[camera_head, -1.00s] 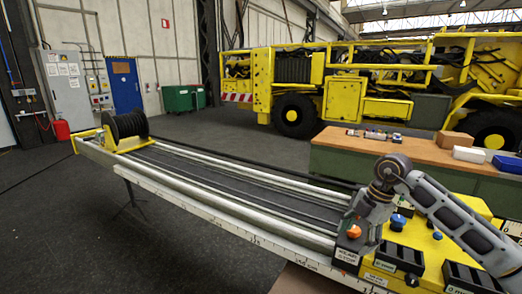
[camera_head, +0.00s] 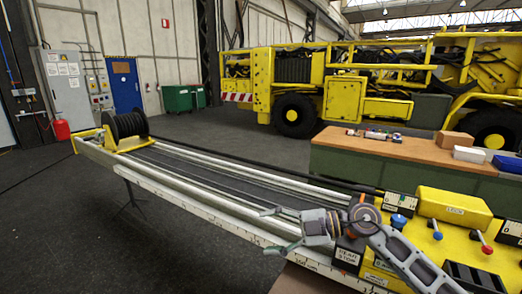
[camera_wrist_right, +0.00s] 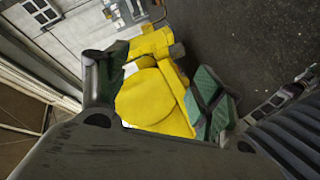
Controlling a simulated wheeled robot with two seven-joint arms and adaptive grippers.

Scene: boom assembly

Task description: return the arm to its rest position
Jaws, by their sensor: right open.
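My right arm comes in from the lower right in the head view. My right gripper (camera_head: 267,231) is open and empty, its two fingers pointing left over the near rail of the boom (camera_head: 200,207). Its wrist is just above and beside the black box labelled rear stop (camera_head: 347,257); the top of that box is hidden by my arm. My left gripper is not in view.
A black hose reel (camera_head: 125,125) sits at the boom's far end. A workbench (camera_head: 395,150) stands behind. The floor (camera_head: 80,240) at left is clear.

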